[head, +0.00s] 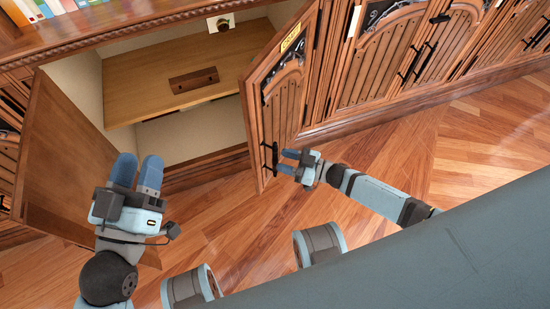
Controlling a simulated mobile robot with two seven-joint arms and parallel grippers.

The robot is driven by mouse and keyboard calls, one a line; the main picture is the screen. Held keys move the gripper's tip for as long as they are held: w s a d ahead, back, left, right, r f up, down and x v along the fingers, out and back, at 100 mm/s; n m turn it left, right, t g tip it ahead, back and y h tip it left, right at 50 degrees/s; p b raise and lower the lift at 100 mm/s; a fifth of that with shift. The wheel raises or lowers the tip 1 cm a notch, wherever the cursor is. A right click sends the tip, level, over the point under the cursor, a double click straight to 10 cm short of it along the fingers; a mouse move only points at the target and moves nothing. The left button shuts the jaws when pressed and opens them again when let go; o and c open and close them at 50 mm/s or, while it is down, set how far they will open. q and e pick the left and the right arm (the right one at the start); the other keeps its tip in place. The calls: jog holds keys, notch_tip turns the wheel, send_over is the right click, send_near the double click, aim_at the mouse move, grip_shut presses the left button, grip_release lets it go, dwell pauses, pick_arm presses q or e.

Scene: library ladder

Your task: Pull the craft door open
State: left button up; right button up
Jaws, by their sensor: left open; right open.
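A wooden cabinet door (283,110) with vertical slats, a dark metal grille and a yellow label stands swung open at the right of the open compartment. The label is too small to read surely. A black bar handle (275,157) sits near its free edge. My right gripper (287,161) is open, its blue fingertips at or very near this handle; I cannot tell whether they touch it. A second door (62,150) stands swung open on the left, its plain inner face showing. My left gripper (138,172) is open and empty in front of the compartment.
Books (45,8) stand above at top left. More slatted doors (372,60) run shut to the right. The wooden floor (440,150) is clear at right.

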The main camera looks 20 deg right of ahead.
aim_at(275, 158)
pick_arm(q)
jog(key=shift+d+f+g, duration=0.15)
jog(key=shift+f+g, duration=0.15)
jog(key=shift+f, duration=0.35)
pick_arm(e)
jog(key=shift+x, duration=1.8)
